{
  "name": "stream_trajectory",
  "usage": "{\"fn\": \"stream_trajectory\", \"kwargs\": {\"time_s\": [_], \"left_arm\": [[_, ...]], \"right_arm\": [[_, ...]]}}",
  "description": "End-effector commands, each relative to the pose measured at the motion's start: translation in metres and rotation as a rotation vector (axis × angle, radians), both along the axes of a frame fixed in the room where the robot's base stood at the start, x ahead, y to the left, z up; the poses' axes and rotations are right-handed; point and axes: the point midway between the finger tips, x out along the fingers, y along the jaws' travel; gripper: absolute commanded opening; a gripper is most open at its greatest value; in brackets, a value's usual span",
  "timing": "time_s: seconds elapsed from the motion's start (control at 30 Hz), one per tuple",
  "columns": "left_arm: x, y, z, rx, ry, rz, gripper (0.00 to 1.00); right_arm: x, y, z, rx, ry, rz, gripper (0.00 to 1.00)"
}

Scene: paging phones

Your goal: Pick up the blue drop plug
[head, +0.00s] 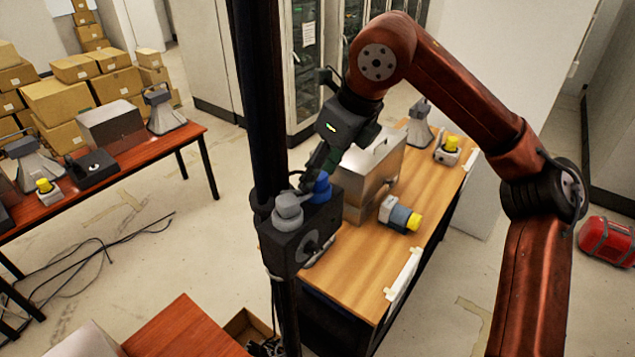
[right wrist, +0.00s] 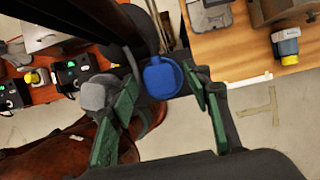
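My right gripper (head: 314,168) reaches down over the box from behind the plugs. In the right wrist view the gripper (right wrist: 164,88) has its green-padded fingers spread. The blue plug (right wrist: 162,78) shows in the gap between them, with no finger seen closed on it. The grey plug (right wrist: 97,92) is by the left finger. How deep the fingers are around the blue plug is unclear. My left gripper is not in view.
A metal case (head: 371,180) stands right behind the box. A grey-blue plug with a yellow end (head: 400,215) lies on the table (head: 362,262), and a yellow-topped unit (head: 448,150) is farther back. A dark vertical post (head: 262,100) passes close by the box's left.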

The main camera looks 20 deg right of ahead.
Motion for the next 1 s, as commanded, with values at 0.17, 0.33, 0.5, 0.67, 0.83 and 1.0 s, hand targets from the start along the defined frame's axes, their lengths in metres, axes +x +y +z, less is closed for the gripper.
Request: {"fn": "stream_trajectory", "kwargs": {"time_s": [0.17,0.33,0.5,0.67,0.83,1.0], "left_arm": [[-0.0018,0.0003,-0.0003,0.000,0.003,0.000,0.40],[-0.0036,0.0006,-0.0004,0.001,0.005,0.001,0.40],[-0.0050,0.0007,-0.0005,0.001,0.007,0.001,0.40],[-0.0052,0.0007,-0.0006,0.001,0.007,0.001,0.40],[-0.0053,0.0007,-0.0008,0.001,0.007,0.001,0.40],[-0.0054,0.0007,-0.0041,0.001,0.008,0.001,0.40]], "right_arm": [[0.0000,0.0001,0.0002,0.000,0.000,0.000,0.31],[0.0000,0.0000,0.0003,0.000,0.000,0.000,0.20],[0.0000,0.0000,0.0004,0.000,0.000,0.000,0.08],[-0.0001,0.0001,0.0006,0.000,0.000,0.000,0.01],[-0.0001,0.0001,0.0011,0.001,-0.001,0.000,0.01],[0.0001,0.0006,0.0079,0.001,-0.002,0.001,0.01]]}}
